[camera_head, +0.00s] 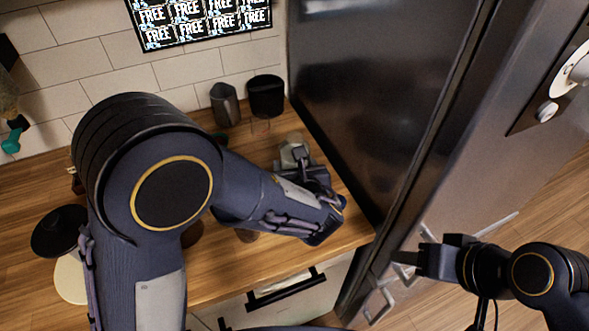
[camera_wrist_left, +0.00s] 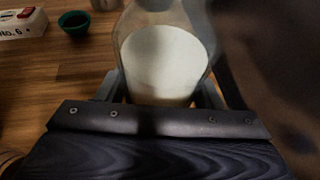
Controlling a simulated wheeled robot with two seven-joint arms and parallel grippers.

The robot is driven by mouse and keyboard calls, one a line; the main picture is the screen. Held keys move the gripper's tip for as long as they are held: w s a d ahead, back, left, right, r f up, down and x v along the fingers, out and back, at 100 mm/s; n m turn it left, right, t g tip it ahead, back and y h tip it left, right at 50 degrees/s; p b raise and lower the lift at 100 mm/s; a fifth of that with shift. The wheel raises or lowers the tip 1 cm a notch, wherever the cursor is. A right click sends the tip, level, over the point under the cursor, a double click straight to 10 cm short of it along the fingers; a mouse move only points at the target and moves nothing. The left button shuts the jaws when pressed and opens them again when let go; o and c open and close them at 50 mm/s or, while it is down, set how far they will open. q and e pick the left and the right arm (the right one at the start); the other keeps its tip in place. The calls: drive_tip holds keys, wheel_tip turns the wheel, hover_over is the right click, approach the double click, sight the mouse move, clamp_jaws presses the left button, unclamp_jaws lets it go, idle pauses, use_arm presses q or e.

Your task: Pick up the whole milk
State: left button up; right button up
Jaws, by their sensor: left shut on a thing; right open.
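The whole milk is a clear bottle with white milk inside (camera_wrist_left: 162,62), at the top middle of the left wrist view. My left gripper (camera_wrist_left: 160,100) is shut on it, with a finger on either side of the bottle. In the head view the same gripper (camera_head: 297,168) is over the wooden counter near the dark cabinet side, and a pale part of the bottle (camera_head: 292,152) shows beyond it. I cannot tell whether the bottle touches the counter. My right gripper (camera_head: 405,263) is open and empty, at the lower right near the grey appliance front.
Two dark canisters (camera_head: 225,104) (camera_head: 266,96) stand at the back wall. The tall dark appliance (camera_head: 380,75) rises right of the counter (camera_head: 270,262). A green cup (camera_wrist_left: 74,22) and a white box (camera_wrist_left: 22,22) lie left of the bottle. A black-handled drawer (camera_head: 300,298) is in front.

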use_arm(q)
drive_tip(key=shift+r, duration=0.2)
drive_tip(key=s+r, duration=0.1)
drive_tip(key=r, duration=0.2)
drive_tip(key=s+r, duration=0.2)
drive_tip(key=r, duration=0.1)
drive_tip(key=s+r, duration=0.2)
drive_tip(key=r, duration=0.1)
drive_tip(key=shift+s+a, duration=0.1)
drive_tip(key=shift+a, duration=0.2)
approach(288, 146)
drive_tip(key=shift+s+a+r, duration=0.4)
drive_tip(key=shift+s+a, duration=0.15)
drive_tip(key=shift+s, duration=0.25)
drive_tip(key=shift+s+a+r, duration=0.45)
drive_tip(key=shift+s+a, duration=0.15)
drive_tip(key=shift+s, duration=0.25)
